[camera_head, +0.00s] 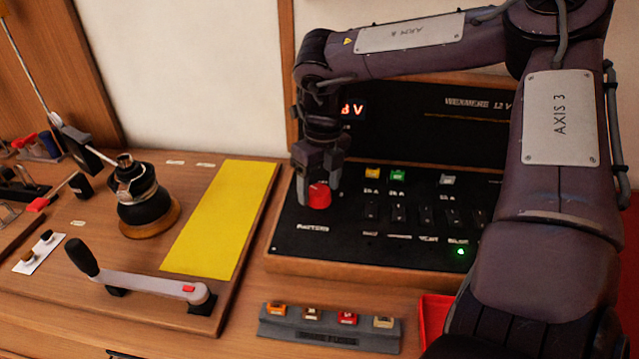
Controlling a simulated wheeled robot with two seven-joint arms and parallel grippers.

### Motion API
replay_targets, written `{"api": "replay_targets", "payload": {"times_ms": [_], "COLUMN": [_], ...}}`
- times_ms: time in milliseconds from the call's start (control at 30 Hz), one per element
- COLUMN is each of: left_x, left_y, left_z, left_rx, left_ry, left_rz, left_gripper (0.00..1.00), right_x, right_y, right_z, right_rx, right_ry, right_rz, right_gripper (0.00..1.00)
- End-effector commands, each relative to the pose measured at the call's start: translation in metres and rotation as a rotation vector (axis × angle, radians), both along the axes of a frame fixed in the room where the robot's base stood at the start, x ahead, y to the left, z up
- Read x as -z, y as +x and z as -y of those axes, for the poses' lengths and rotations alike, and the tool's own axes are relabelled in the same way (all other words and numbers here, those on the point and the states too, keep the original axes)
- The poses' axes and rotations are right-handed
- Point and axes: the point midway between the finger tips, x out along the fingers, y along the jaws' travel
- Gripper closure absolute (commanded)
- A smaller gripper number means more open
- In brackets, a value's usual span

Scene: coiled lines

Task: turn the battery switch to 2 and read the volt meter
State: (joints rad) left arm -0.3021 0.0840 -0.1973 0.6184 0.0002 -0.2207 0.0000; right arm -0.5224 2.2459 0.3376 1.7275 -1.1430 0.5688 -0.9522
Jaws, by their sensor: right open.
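The battery switch, a red knob (319,196), stands at the left of a black sloped panel above the lettering "BATTERY". My right gripper (318,178) is pointing down at the knob with its fingers open, close above or around its top; I cannot tell whether they touch it. The position marks around the knob are too small or hidden to read. The volt meter (353,109) is a red lit display on the upright back panel. My right wrist covers its left part, and only a partial digit and "V" show. My left gripper is not in view.
Several fuses and rocker switches sit right of the knob, with a green light (460,251) below. A grey fuse rack (330,328) lies in front. A winch (146,205), a long-handled crank (150,284) and a yellow mat (222,220) are left. A red tray (433,318) is partly behind my arm.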

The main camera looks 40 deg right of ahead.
Motion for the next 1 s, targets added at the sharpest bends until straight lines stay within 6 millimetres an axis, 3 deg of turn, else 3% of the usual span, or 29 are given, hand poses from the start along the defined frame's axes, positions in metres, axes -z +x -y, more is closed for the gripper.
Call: {"api": "replay_targets", "payload": {"times_ms": [233, 600, 1000], "left_x": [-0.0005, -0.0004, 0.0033], "left_y": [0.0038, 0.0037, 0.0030], "left_z": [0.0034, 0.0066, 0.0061], "left_rx": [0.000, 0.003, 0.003], "left_ry": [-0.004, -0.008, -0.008], "left_rz": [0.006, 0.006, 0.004], "left_gripper": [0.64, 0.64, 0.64], "right_x": [0.0012, 0.0009, 0.0014], "right_y": [0.0001, 0.0000, -0.0004], "right_z": [-0.0001, 0.0000, 0.0003], "right_rx": [0.000, 0.000, 0.095], "right_ry": [-0.001, -0.001, -0.002], "right_rz": [0.001, 0.000, -0.001], "right_gripper": [0.35, 0.79, 0.79]}}
